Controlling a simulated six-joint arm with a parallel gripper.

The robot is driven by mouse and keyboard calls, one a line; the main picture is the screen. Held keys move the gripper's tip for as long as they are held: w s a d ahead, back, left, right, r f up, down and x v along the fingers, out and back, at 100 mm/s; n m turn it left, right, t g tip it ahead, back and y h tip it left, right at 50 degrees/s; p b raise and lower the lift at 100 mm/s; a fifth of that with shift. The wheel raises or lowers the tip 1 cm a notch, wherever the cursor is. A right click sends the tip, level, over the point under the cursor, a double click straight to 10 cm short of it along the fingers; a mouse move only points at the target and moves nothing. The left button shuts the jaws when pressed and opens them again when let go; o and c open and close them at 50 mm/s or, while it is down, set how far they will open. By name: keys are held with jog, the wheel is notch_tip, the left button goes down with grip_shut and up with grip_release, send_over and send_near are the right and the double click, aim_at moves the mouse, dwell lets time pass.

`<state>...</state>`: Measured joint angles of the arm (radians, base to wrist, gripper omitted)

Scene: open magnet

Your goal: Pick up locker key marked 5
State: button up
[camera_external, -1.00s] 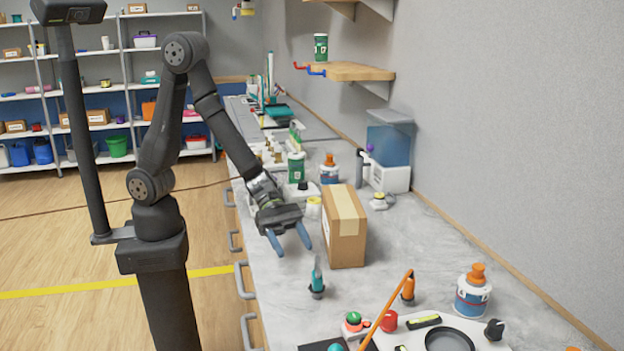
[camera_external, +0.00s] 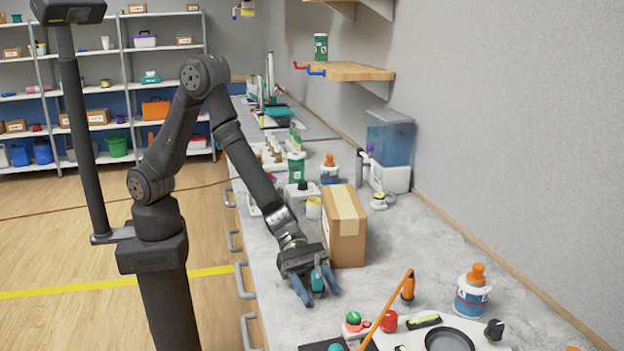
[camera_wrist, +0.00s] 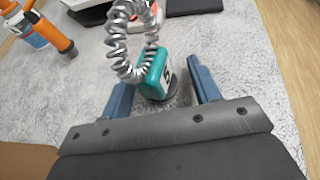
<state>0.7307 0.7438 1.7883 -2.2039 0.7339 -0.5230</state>
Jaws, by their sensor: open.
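The locker key (camera_wrist: 155,75) shows in the wrist view as a teal tag marked 5 with a silver coiled cord (camera_wrist: 125,40) rising from it. It stands on a dark round base on the grey counter. In the external view its teal body (camera_external: 317,276) stands between the blue fingers. My gripper (camera_external: 316,297) is open and low over the counter, with one finger on each side of the key. In the wrist view my gripper (camera_wrist: 161,92) has a visible gap between each finger and the tag.
A cardboard box (camera_external: 345,228) stands close behind my gripper. The counter edge is on the left.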

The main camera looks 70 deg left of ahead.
jog(key=c, duration=1.1)
jog(key=shift+o, duration=0.2)
